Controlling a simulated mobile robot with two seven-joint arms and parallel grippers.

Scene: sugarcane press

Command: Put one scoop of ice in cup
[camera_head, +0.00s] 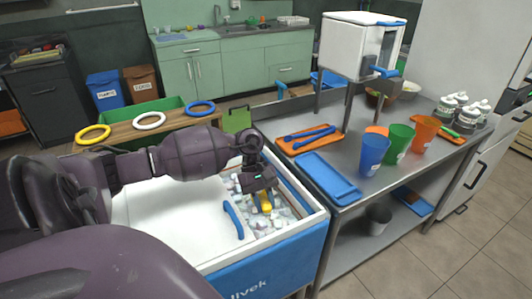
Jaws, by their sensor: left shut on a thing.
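My left gripper (262,192) reaches into the blue and white ice chest (270,253) and points down at the ice. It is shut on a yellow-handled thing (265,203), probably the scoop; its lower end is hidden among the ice. Loose ice (283,215) fills the right part of the chest. A blue cup (372,154), a green cup (398,143) and an orange cup (424,134) stand upright on the metal table to the right, apart from the gripper. My right gripper is not in view.
A blue curved handle (233,219) lies left of the ice. On the metal table (385,186) are a blue tray (327,178), an orange tray with blue tongs (309,138), a white dispenser (360,45) and several bottles (466,112). Colored rings (150,121) lie on a wooden board behind my arm.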

